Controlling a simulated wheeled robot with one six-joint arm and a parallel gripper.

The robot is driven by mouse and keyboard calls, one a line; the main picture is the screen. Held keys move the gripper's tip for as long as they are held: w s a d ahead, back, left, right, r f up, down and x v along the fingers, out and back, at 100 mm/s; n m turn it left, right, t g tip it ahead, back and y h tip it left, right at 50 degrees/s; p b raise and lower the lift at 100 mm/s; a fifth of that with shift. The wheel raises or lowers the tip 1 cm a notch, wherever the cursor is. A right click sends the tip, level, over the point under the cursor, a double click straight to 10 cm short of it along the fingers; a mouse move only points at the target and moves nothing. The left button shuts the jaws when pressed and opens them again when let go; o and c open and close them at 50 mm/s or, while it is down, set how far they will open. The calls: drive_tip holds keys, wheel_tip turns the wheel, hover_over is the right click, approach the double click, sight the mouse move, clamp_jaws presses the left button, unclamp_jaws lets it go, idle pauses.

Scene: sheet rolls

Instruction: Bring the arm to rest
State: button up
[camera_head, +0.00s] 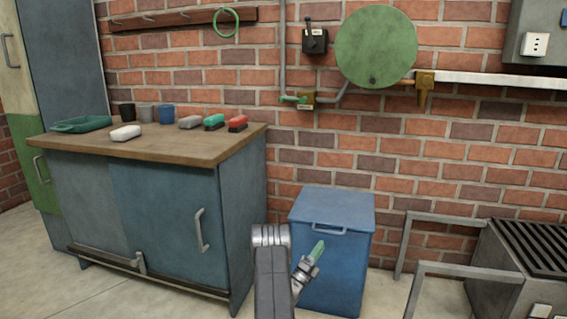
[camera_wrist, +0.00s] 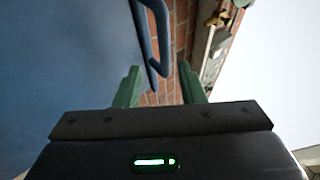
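My arm (camera_head: 271,285) rises in front of the blue bin in the head view. My gripper (camera_head: 317,251) is at its right, in front of the bin, pointing up and to the right. In the wrist view my gripper (camera_wrist: 160,88) has its two green fingers apart, with brick wall showing between them. It is open and holds nothing.
A blue lidded bin (camera_head: 340,235) stands behind my gripper. A workbench (camera_head: 165,150) with cups and small blocks is at left. A metal rail frame (camera_head: 445,268) and a grated grey unit (camera_head: 530,265) are at right. A brick wall closes the back.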

sight(329, 232)
drive_tip(key=p+v, duration=0.1)
drive_tip(key=v, duration=0.6)
drive_tip(key=b+x, duration=0.1)
drive_tip(key=x, duration=0.6)
drive_tip(key=r+b+x, duration=0.1)
drive_tip(key=b+x, duration=0.1)
drive_tip(key=x, duration=0.5)
drive_tip(key=shift+w+r, duration=0.1)
drive_tip(key=shift+r, duration=0.05)
drive_tip(key=shift+r+y, duration=0.3)
drive_tip(key=shift+r, duration=0.3)
